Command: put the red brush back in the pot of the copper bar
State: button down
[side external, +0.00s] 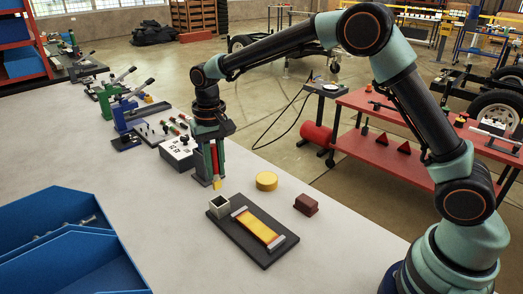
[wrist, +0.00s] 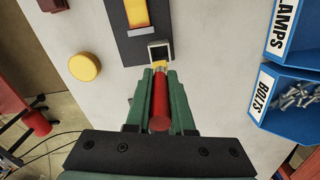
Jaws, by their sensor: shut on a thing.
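My gripper (side external: 211,178) is shut on the red brush (wrist: 160,103), which hangs upright with its yellow tip (side external: 217,185) downward. The square grey pot (side external: 219,208) stands at one end of the dark board (side external: 265,258). The tip shows just above the pot's rim in the side view. In the wrist view the tip overlaps the near edge of the pot (wrist: 160,47); I cannot tell the exact gap. The orange-yellow copper bar (side external: 257,226) lies on the board beside the pot. The gripper fingers partly hide the brush handle.
A yellow round block (side external: 266,181) and a dark red block (side external: 306,204) stand behind the board. Blue bins (side external: 60,245) stand at the front left, one with bolts.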

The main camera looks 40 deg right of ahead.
jog(key=shift+f, duration=3.8)
jog(key=c, duration=0.7)
grip_release()
